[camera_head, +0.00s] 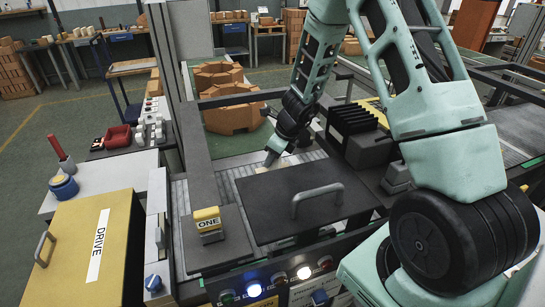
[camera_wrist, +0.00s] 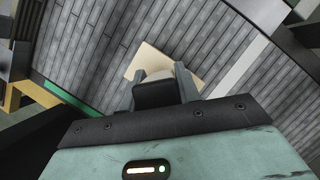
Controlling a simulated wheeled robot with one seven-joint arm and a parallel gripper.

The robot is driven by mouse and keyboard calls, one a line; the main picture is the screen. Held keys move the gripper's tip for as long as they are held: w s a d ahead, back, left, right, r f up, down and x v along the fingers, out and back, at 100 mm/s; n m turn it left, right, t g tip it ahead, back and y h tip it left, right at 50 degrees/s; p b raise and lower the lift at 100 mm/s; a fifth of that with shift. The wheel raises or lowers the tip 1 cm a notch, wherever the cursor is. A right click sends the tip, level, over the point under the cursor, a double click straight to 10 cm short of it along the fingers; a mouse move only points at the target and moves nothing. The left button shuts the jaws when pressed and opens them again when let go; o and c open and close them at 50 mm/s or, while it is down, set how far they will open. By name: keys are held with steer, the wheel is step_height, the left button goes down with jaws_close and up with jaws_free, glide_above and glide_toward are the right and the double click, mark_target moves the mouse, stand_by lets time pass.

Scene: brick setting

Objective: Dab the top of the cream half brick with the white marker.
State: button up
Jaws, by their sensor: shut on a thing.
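In the wrist view the cream half brick (camera_wrist: 148,60) lies on the grey slatted conveyor (camera_wrist: 105,35), partly hidden behind my fingers. My gripper (camera_wrist: 165,82) is shut on the white marker (camera_wrist: 182,73), and only a pale rounded part of it shows between the fingers. The marker is over the brick in this view; I cannot tell whether it touches. In the head view my gripper (camera_head: 273,154) points down above the conveyor, behind the dark cover plate. The marker is too small to make out clearly there.
A dark cover plate with a handle (camera_head: 300,205) stands in front of the conveyor. A yellow DRIVE box (camera_head: 85,255) is at the front left. A black ribbed unit (camera_head: 357,130) stands just right of my gripper.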

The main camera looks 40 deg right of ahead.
stand_by(0.4)
step_height(320, 180, up, 7)
steer(key=p, duration=0.6)
steer(key=shift+p, duration=0.4)
